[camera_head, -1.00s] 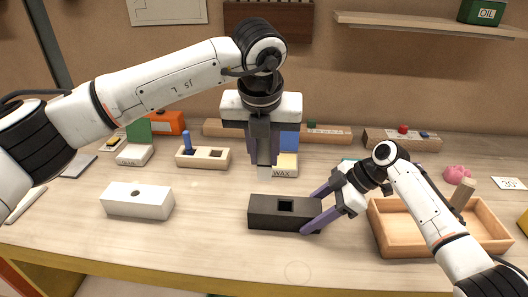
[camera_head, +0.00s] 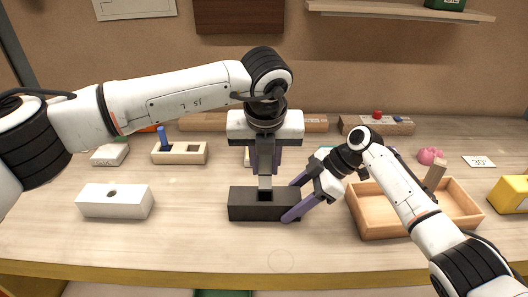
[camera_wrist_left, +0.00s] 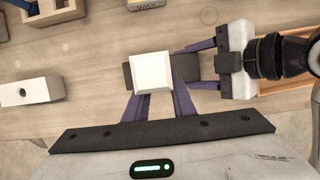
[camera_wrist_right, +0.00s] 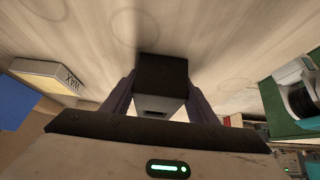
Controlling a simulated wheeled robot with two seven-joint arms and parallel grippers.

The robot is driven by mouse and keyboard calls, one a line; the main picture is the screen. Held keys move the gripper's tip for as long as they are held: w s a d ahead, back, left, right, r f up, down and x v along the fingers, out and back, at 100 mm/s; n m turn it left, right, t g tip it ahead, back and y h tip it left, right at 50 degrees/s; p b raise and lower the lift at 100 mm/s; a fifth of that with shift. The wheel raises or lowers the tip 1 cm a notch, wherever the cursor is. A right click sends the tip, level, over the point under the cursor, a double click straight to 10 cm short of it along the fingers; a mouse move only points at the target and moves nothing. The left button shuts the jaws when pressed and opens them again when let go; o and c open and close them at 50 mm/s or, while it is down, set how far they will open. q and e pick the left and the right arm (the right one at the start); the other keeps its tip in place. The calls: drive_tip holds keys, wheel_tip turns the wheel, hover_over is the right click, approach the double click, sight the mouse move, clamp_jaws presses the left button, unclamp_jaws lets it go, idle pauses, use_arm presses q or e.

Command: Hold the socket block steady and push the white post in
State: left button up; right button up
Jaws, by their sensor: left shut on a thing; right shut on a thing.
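The black socket block (camera_head: 248,208) lies on the table with its square opening upward. My right gripper (camera_head: 293,201) is shut on its right end; the block also shows between the fingers in the right wrist view (camera_wrist_right: 160,75). My left gripper (camera_head: 265,168) is shut on the white post (camera_head: 265,183), upright above the block. The post's lower end is at the opening; whether it has entered is unclear. In the left wrist view, the post's square white top (camera_wrist_left: 153,73) covers the opening and part of the block (camera_wrist_left: 187,67).
A white block with a round hole (camera_head: 115,202) lies at left. A wooden tray (camera_head: 380,222) stands at right, close to my right arm. A wooden holder with a blue peg (camera_head: 180,154) is behind. The table's front edge (camera_head: 200,277) is clear.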

use_arm(q)
drive_tip(key=shift+f, duration=1.1)
drive_tip(key=shift+f, duration=2.85)
drive_tip(key=o, duration=1.1)
drive_tip(key=shift+o, duration=0.2)
drive_tip(key=v, duration=1.2)
drive_tip(key=shift+r, duration=0.1)
